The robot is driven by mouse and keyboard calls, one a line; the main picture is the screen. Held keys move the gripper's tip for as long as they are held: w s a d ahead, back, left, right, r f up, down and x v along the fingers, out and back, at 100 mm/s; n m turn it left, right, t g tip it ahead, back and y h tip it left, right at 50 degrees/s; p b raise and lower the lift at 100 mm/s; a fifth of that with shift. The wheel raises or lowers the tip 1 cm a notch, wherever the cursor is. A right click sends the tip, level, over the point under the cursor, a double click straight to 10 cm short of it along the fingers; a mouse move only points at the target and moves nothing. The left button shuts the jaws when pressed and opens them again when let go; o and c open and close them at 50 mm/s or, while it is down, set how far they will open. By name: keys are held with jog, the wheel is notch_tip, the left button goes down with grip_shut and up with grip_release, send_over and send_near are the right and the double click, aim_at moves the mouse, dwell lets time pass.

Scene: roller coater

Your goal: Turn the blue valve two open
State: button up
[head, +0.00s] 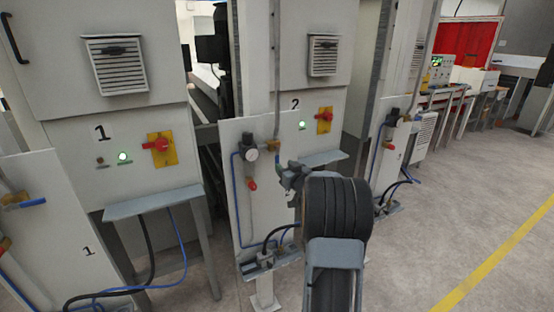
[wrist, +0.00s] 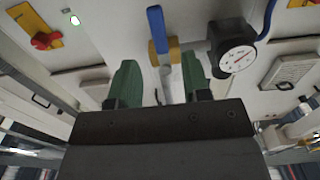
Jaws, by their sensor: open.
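The blue valve two shows in the wrist view as a blue lever (wrist: 156,28) on a brass body (wrist: 174,50). The lever points up in that picture, in line with the grey pipe below it. My gripper (wrist: 160,78) is open, with its two green fingers on either side of that pipe, and nothing is held. The fingers end just below the brass body, and the lever lies beyond their tips.
A pressure gauge (wrist: 235,48) is close to the right finger in the wrist view. Another blue-handled valve (head: 32,203) is at far left. The floor at right is clear.

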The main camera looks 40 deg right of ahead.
aim_at(278, 160)
jog(key=w, duration=0.2)
jog(key=w+p, duration=0.1)
jog(key=w, duration=0.1)
jog(key=w+d, duration=0.1)
jog(key=w, duration=0.1)
jog(key=shift+w, duration=0.25)
jog(key=shift+c, duration=0.3)
grip_shut()
